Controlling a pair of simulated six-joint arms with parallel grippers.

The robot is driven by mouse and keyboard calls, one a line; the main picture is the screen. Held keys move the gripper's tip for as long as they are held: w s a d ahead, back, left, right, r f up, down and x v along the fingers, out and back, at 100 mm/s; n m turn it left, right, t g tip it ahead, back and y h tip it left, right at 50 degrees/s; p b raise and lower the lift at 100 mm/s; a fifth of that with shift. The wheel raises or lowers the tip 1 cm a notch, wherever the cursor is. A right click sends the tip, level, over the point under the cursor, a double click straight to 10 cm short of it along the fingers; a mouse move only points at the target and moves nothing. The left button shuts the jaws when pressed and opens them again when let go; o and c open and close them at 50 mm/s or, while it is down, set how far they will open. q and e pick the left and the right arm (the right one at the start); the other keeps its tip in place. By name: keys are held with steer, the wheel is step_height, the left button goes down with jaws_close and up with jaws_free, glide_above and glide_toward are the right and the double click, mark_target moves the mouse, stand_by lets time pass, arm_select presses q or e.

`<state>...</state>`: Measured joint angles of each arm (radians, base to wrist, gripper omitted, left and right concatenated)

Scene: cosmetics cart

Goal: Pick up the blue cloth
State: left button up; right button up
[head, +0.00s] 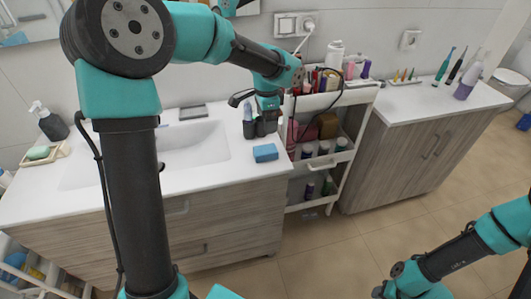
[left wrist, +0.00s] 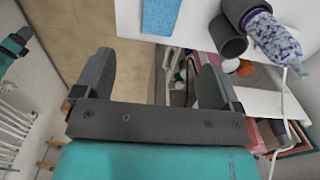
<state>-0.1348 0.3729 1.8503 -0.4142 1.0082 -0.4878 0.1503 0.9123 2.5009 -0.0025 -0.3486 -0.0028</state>
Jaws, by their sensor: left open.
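The blue cloth (head: 265,152) is a small folded block on the white counter's right front edge, beside the sink. In the left wrist view the blue cloth (left wrist: 160,16) is at the top centre, partly cut off by the frame edge. My left gripper (head: 256,101) is above and behind the cloth in the head view, near two dark grey cups. The left wrist view shows its two fingers (left wrist: 150,75) wide apart with nothing between them. My right gripper (head: 383,291) is at the bottom edge in the head view, low over the floor; its fingers are not clear.
Dark cups (left wrist: 227,40) stand close to the cloth, one with a patterned bottle (left wrist: 268,32). A white cart (head: 330,160) full of cosmetics stands right of the counter. The sink (head: 195,145) is to the left. Floor (head: 320,245) in front is clear.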

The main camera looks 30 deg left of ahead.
mark_target(266, 149)
arm_select(q)
step_height(266, 149, down, 9)
steer(key=shift+r, duration=0.1)
stand_by(0.4)
steer(key=shift+a+f, duration=0.15)
steer(key=shift+f, duration=2.45)
steer(key=c, duration=1)
steer(key=shift+r, duration=0.1)
